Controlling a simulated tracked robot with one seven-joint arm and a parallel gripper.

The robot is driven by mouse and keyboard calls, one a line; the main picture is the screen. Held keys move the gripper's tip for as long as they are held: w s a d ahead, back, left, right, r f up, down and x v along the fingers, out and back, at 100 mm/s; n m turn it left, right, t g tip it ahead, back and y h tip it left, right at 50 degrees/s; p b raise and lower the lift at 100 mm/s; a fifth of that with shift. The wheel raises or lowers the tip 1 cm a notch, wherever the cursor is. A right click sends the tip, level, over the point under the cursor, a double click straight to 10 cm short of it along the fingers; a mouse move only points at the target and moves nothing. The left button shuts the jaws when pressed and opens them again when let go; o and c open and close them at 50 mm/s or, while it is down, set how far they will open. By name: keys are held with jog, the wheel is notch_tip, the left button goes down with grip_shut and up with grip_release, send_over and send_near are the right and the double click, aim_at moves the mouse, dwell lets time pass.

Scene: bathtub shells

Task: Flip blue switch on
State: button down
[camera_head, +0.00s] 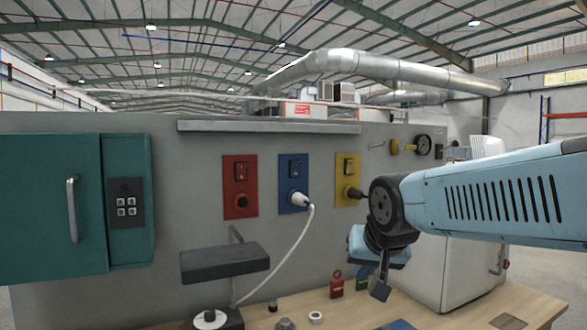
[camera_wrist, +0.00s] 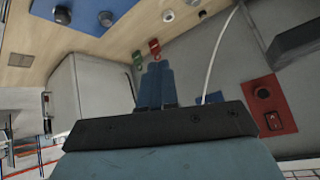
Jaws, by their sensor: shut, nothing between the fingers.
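The blue panel (camera_head: 286,201) is mounted on the grey wall between a red and a yellow panel. Its dark blue switch (camera_head: 295,168) sits in the upper half, with a white plug (camera_head: 299,198) in the socket below. I cannot tell the switch's position. My gripper (camera_head: 381,292) is shut and empty, low and to the right of the blue panel, apart from it. In the wrist view, my gripper's blue fingers (camera_wrist: 156,85) are together. Only a small part of the blue panel (camera_wrist: 212,97) shows there, mostly hidden behind the gripper body.
The red panel (camera_head: 240,202) and yellow panel (camera_head: 341,191) flank the blue one. A white cable (camera_head: 289,257) hangs from the plug. A dark shelf (camera_head: 224,263) juts out lower left. Red and green padlocks (camera_head: 336,285) stand near the wooden bench (camera_head: 342,312). A white cabinet (camera_head: 440,275) stands right.

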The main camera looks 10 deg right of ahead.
aim_at(296, 165)
jog(key=w+r+m+t+y, duration=0.2)
jog(key=w+r+m+t, duration=0.3)
jog(key=w, duration=0.7)
jog(key=w+r+m+t+y, duration=0.2)
jog(key=w+r+m+t, duration=0.4)
jog(key=w+r, duration=0.3)
jog(key=shift+w+d+m+y, duration=0.3)
jog(key=shift+w+m, duration=0.3)
jog(key=shift+w, duration=1.35)
jog(key=shift+w, duration=0.15)
jog(key=x, duration=1.3)
jog(key=shift+w+a, duration=0.1)
jog(key=shift+w, duration=0.25)
